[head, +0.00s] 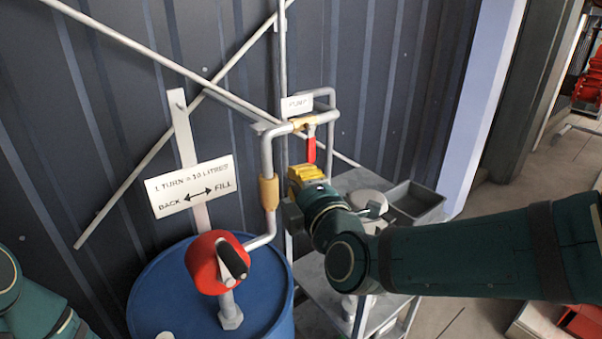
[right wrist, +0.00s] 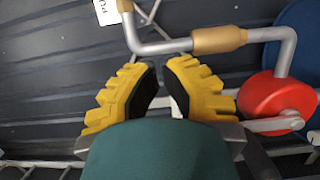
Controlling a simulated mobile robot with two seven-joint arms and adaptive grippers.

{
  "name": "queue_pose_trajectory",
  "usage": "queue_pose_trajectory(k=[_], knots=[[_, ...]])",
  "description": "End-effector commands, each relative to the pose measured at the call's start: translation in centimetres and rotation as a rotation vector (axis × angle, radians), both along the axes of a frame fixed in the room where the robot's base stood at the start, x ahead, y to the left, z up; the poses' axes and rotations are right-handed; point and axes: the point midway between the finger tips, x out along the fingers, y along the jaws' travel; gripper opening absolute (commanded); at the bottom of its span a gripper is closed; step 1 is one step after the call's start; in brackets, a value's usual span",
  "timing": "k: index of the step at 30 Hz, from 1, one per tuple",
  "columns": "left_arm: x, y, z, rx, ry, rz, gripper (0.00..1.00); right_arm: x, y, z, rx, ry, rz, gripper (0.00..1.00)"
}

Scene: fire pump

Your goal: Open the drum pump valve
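The valve has a red lever (head: 311,147) hanging down from a brass body (head: 303,123) on the grey pipe, below the PUMP sign. The brass body shows at the top edge of the right wrist view (right wrist: 125,5); I cannot make out the lever there. My right gripper (head: 303,173), with yellow fingers, is just below the lever in the head view; I cannot tell whether they touch. In the right wrist view, its fingers (right wrist: 164,76) stand apart with nothing seen between them. My left arm shows at the lower left, its gripper out of view.
A blue drum (head: 165,290) carries a red hand pump (head: 207,262) with a black-gripped crank. A brass pipe coupling (head: 268,192) is left of my right gripper. A metal cart (head: 330,317) with a grey tray (head: 437,204) stands behind my right arm. A corrugated wall closes the back.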

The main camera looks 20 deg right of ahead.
Motion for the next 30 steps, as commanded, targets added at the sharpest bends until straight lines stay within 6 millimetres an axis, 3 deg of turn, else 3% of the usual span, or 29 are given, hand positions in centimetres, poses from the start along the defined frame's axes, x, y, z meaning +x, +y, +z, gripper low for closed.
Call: queue_pose_trajectory(k=[14,21,30], knots=[[0.0,0.0,0.0,0.0,0.0,0.0,0.74,8.9,1.0,-0.2,0.001,0.003,0.0,0.0],[-0.1,0.0,-0.2,0.0,0.002,-0.001,0.74,9.7,-2.2,0.0,-0.001,-0.001,-0.002,0.0],[-0.1,0.0,-0.2,0.0,0.002,-0.002,0.74,9.9,-2.9,0.0,0.0,0.001,0.0,0.0]])
